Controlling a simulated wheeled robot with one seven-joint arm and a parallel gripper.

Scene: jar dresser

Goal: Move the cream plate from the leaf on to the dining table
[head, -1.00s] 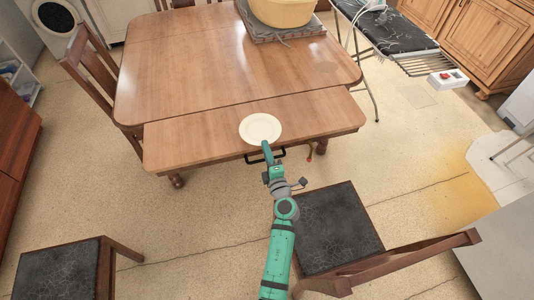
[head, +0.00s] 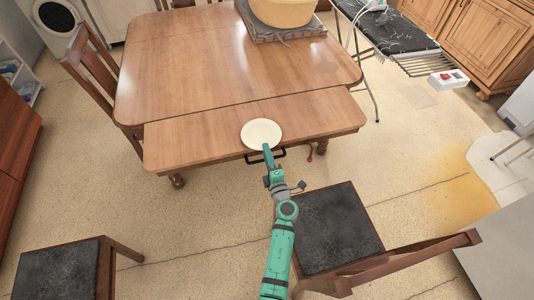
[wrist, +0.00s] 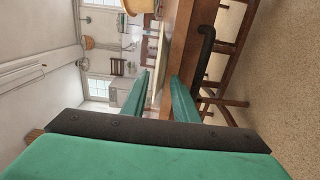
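The cream plate (head: 262,133) is a round, pale dish over the front part of the leaf (head: 200,137), near its front edge. My gripper (head: 267,149) reaches the plate's near rim from the front. In the wrist view my gripper's two green fingers (wrist: 161,84) stand a little apart, on either side of a thin pale strip that looks like the plate seen edge-on. The plate follows the gripper, so the gripper appears shut on its rim. Whether the plate touches the leaf is hard to tell. The dining table (head: 190,65) lies just behind the leaf, its near part bare.
A black handle (head: 268,156) is on the leaf's front. A dark-seated chair (head: 335,225) stands right of my arm, another chair (head: 95,70) at the table's left.

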